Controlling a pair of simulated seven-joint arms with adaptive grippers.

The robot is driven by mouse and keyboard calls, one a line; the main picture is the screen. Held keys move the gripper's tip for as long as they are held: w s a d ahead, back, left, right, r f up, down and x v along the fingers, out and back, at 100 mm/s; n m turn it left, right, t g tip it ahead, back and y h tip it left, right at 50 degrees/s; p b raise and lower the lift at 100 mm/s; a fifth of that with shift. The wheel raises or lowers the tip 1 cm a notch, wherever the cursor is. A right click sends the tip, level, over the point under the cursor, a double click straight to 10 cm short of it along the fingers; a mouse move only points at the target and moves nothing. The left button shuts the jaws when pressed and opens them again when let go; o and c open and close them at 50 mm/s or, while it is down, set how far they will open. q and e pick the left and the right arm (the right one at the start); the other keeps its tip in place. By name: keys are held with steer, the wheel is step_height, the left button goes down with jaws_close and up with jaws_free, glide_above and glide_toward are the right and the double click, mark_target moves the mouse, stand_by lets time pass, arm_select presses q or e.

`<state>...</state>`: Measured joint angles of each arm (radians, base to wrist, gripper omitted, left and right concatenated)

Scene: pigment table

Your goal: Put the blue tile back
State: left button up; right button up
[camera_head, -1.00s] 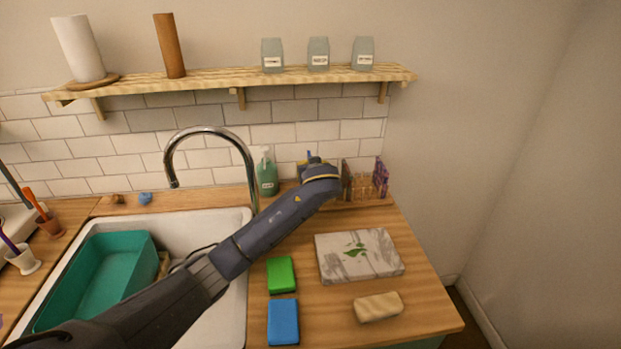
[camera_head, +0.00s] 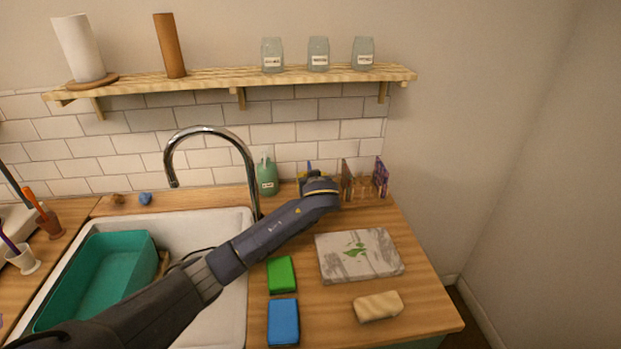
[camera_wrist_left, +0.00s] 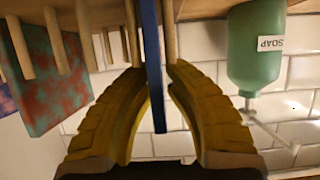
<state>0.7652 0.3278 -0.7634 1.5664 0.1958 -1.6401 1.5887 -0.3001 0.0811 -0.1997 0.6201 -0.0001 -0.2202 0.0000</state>
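The blue tile (camera_wrist_left: 152,60) shows edge-on as a thin upright slab in the left wrist view, among the wooden pegs of a rack. My left gripper (camera_wrist_left: 157,70) has its yellow fingertips close on both sides of the tile and looks shut on it. In the head view a small blue part of the tile (camera_head: 309,167) shows behind my left gripper (camera_head: 317,178), at the left part of the peg rack (camera_head: 365,203) at the counter's back. My wrist hides most of the tile and its lower contact with the rack. My right gripper is not in view.
A brown tile (camera_head: 347,180) and a purple mottled tile (camera_head: 381,177) stand in the rack to the right. A green soap bottle (camera_head: 267,177) stands close on the left. A marble box (camera_head: 358,255), sponges and the tap (camera_head: 210,132) are nearby.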

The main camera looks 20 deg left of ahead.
arm_select(q)
steer(key=o, duration=0.3)
steer(key=shift+r, duration=0.15)
steer(key=shift+v, duration=2.8)
steer(key=shift+r, duration=0.1)
